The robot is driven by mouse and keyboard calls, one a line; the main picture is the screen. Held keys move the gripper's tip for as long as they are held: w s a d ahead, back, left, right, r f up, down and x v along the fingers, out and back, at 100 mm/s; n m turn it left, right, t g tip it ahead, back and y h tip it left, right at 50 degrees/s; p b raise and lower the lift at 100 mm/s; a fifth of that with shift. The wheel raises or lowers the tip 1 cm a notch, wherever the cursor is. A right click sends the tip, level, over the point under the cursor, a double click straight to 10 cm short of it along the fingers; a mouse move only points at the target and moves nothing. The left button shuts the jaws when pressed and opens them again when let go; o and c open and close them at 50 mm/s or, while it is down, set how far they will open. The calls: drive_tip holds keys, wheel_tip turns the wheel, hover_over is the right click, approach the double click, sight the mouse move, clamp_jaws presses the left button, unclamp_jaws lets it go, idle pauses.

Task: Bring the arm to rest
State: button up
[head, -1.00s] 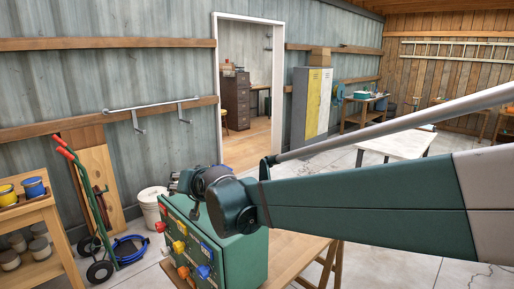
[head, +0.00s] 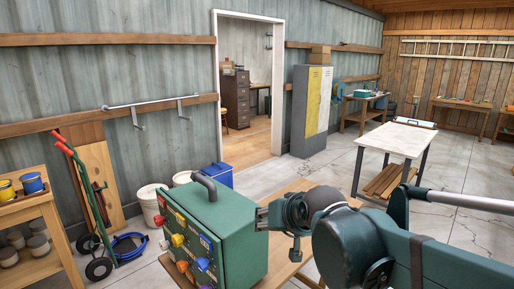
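My arm reaches in from the lower right of the head view, low over the wooden table. My gripper (head: 264,219) is at its left end, close to the right edge of the green box; whether it touches the box I cannot tell. Its fingers are small and dark here, so open or shut cannot be made out. I see nothing hanging from it. The green box (head: 235,228) stands upright on the wooden table (head: 286,262), with a dark handle on top and several coloured sockets or knobs on its front.
White buckets (head: 150,207) and a blue bin (head: 217,176) stand behind the box. A hand truck (head: 92,215) and a wooden shelf (head: 42,210) are at left. A white-topped table (head: 400,142) stands at right. Open floor lies between it and the doorway.

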drive_tip(key=s+d+f+g+h+b, duration=0.1)
drive_tip(key=s+d+f, duration=0.6)
drive_tip(key=s, duration=0.3)
drive_tip(key=s+d+f+g+h+b, duration=0.1)
drive_tip(key=s+d+f+h, duration=0.1)
drive_tip(key=s+d+f, duration=0.4)
drive_tip(key=s+d, duration=0.4)
drive_tip(key=shift+d+f+m+b, duration=0.3)
drive_tip(key=shift+f+m+b, duration=0.05)
drive_tip(key=shift+m+b, duration=0.05)
drive_tip(key=shift+w+r, duration=0.1)
idle(1.2)
